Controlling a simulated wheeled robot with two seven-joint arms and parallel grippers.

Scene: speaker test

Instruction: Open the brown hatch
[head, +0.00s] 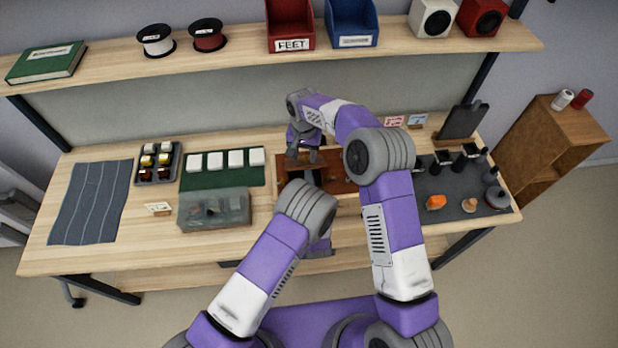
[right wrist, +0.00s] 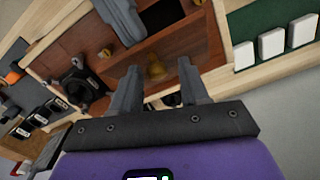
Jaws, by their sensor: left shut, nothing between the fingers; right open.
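The brown hatch (right wrist: 185,42) is a dark brown panel on a wooden box, seen in the right wrist view with a dark gap along its upper side. A brass knob (right wrist: 154,66) shows between the fingers of my right gripper (right wrist: 155,75), which is open; contact cannot be told. My left gripper (right wrist: 122,18) is shut and empty, and its grey fingers come in from the top over the box. In the head view my right gripper (head: 302,153) is over the brown box (head: 338,184), and my left forearm hides the box's front and most of my left gripper.
Left of the box are a green mat (head: 222,181) with white blocks and a grey translucent case (head: 214,209). Right of it is a dark mat (head: 455,185) with several small parts. A shelf (head: 240,52) runs across the back.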

